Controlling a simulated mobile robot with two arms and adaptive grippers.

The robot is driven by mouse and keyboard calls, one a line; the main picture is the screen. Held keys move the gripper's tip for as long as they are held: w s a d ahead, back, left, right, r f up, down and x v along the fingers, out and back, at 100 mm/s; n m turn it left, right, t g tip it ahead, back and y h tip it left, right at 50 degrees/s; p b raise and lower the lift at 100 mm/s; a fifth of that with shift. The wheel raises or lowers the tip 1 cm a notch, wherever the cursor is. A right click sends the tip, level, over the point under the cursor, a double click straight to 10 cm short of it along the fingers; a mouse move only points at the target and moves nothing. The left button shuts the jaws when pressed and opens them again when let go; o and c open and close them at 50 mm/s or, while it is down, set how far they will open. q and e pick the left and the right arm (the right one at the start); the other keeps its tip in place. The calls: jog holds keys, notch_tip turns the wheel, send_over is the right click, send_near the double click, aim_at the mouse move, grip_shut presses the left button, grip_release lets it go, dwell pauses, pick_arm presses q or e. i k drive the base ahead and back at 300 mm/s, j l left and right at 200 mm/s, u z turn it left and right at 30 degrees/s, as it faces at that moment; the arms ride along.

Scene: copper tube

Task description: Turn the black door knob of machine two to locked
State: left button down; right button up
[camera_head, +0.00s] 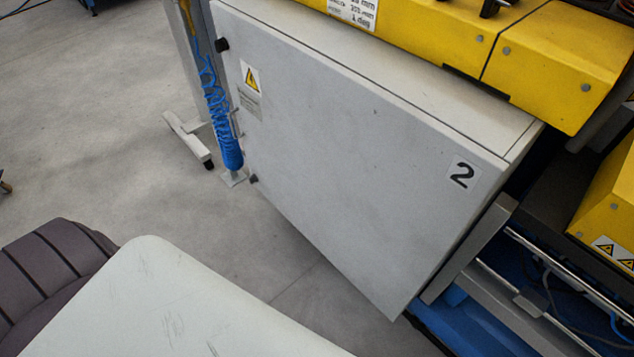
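Machine two's grey cabinet door (340,150) fills the middle of the view, with a label "2" (462,175) near its right edge. A small black piece (222,44) sits at the upper left edge of the door, and another dark piece (253,179) is lower on the same edge. I cannot tell whether either is the door knob or a hinge, or how it is turned. Neither of my grippers is in view.
A yellow electrical warning sticker (250,77) is on the door. A post with a coiled blue hose (222,125) stands close to its left edge. Yellow machine covers (558,60) rise at the upper right. Grey floor (90,110) is mostly clear at left.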

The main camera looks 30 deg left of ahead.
aim_at(221, 45)
jog(key=k+j+u, duration=0.1)
jog(key=u, duration=1.3)
